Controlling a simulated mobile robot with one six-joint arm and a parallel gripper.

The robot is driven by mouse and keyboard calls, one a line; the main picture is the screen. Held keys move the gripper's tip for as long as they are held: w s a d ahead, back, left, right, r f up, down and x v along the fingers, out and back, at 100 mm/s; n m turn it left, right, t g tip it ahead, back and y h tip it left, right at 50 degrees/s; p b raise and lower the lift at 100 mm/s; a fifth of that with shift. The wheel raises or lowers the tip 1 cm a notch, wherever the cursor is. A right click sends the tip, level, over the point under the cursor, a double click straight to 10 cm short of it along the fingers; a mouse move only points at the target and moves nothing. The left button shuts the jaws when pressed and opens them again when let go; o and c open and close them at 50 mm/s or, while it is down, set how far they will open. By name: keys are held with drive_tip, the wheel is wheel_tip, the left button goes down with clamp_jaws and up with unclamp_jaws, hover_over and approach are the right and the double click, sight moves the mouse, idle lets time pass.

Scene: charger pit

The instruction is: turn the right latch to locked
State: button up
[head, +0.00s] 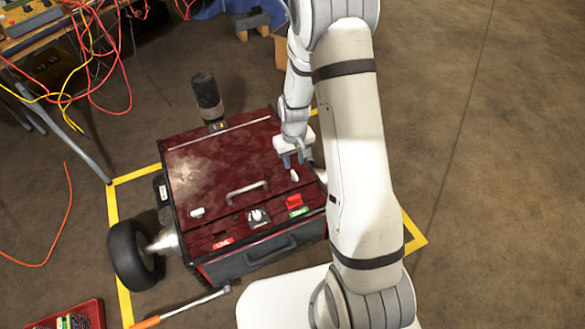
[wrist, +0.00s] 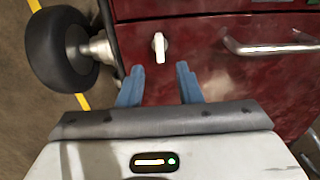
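The right latch (head: 294,176) is a small white knob on the dark red lid of the box (head: 215,170), near the lid's right side. In the wrist view the latch (wrist: 160,46) points up and down the picture, beyond the fingertips. My gripper (head: 291,160) is over the right part of the lid, close to the latch. Its two blue fingers (wrist: 160,68) are apart with nothing between them, one to each side of the latch's line. The left latch (head: 197,212) is another white knob at the lid's front left.
A metal handle (head: 247,192) stands on the lid between the latches. A black cylinder (head: 207,95) rises behind the box. A black wheel (head: 131,254) is at its left; another (wrist: 57,50) shows in the wrist view. An orange-handled tool (head: 180,308) lies in front.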

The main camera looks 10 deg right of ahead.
sight(293, 173)
wheel_tip(293, 173, down, 6)
drive_tip(key=shift+r+b, duration=0.1)
drive_tip(key=shift+b, duration=0.85)
drive_tip(key=shift+c, duration=0.4)
clamp_jaws()
drive_tip(key=shift+a, duration=0.15)
